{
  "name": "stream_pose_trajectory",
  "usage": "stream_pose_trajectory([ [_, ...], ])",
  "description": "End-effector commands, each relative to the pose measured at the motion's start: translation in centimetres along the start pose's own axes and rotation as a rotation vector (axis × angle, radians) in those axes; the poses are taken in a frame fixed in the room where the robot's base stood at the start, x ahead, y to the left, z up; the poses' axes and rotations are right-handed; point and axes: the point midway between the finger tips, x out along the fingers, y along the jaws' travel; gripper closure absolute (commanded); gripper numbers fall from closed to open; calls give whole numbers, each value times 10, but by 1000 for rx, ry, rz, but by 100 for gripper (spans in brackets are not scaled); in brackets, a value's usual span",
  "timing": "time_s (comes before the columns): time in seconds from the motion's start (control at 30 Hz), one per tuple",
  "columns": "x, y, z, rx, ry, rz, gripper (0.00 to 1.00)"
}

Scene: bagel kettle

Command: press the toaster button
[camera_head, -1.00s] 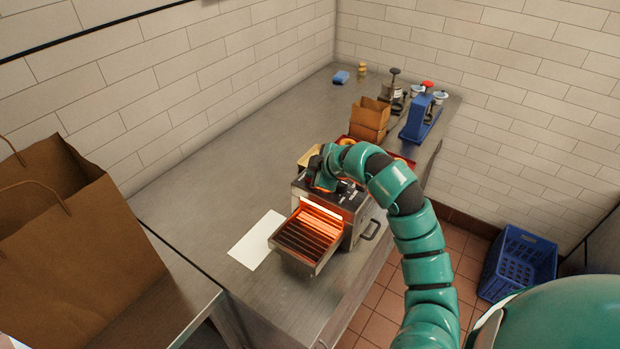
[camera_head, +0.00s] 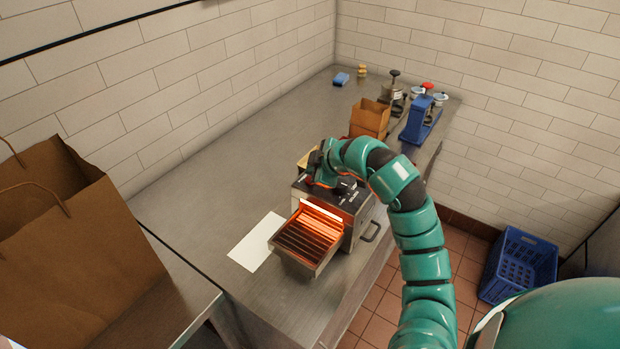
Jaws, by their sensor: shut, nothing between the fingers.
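The toaster (camera_head: 355,203) is a steel box with a dark top on the steel counter, its front glowing orange. A slatted rack or tray (camera_head: 303,240) sticks out from its front, lit orange. My gripper (camera_head: 323,183) is at the end of my green arm, low over the left part of the toaster's top. It is shut and empty. Its fingertips are mostly hidden by the wrist, so I cannot tell whether they touch the toaster. Small pale marks and controls show on the top to the right of my gripper. The button cannot be made out clearly.
A white sheet (camera_head: 256,242) lies left of the toaster. Behind stand a cardboard box (camera_head: 369,118), a blue device (camera_head: 421,120) and a metal press (camera_head: 393,95). A brown paper bag (camera_head: 75,245) stands at left. A blue crate (camera_head: 518,264) is on the floor. The counter's left side is clear.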

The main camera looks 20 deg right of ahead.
Motion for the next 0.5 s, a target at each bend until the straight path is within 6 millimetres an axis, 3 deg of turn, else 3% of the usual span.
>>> stream_pose_trajectory([
  [0.5,-33,25,-23,0,-1,3,100],
])
